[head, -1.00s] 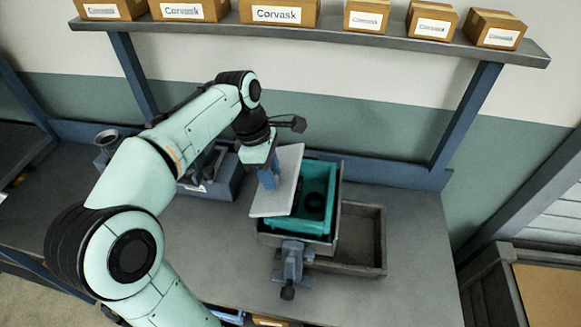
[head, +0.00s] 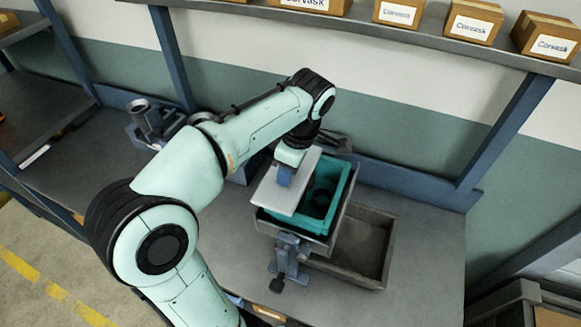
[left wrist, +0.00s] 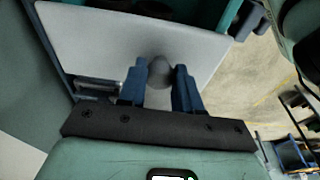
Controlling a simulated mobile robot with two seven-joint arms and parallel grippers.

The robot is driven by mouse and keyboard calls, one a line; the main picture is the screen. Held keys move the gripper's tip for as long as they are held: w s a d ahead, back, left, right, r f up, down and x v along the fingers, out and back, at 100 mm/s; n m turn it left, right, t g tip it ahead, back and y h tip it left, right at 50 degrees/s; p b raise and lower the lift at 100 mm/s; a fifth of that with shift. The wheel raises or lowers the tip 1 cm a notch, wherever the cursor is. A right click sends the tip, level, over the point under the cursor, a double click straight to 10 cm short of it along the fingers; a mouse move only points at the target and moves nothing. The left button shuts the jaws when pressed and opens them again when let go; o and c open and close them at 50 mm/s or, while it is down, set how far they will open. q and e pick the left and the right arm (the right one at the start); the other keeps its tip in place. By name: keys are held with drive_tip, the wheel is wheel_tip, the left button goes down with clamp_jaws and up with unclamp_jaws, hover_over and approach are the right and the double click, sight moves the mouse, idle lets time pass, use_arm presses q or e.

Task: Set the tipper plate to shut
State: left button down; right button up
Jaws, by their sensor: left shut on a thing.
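The tipper plate is a flat, light grey plate (head: 275,200) over the left part of a teal bin (head: 345,190) on the bench in the head view. It appears tilted, and the bin's right part shows uncovered. In the left wrist view the plate (left wrist: 100,40) spans the top, with a round grey knob (left wrist: 160,70) standing on it. My left gripper (head: 285,177) has its blue fingers around this knob; they also show in the left wrist view (left wrist: 160,84). The plate's hinge side cannot be made out. My right gripper is not in view.
A blue-grey clamp-like part (head: 288,250) sits at the front of the bin's housing. An open grey tray (head: 385,235) lies right of it. Boxes (head: 473,22) stand on the shelf above. A machine with a funnel (head: 145,115) is at the back left. The bench's right side is clear.

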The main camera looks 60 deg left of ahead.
use_arm(q)
drive_tip(key=shift+f, duration=0.1)
drive_tip(key=c, duration=0.8)
unclamp_jaws()
drive_tip(key=shift+w+d+r+p, duration=0.25)
drive_tip(key=shift+d+r+p, duration=0.15)
drive_tip(key=shift+r, duration=1.8)
drive_tip(key=shift+w+d+r+p, duration=0.2)
drive_tip(key=shift+d+r+p, duration=0.15)
drive_tip(key=shift+r, duration=1.85)
drive_tip(key=shift+w+d+r+p, duration=0.3)
drive_tip(key=shift+r+p, duration=0.15)
drive_tip(key=shift+r, duration=1.75)
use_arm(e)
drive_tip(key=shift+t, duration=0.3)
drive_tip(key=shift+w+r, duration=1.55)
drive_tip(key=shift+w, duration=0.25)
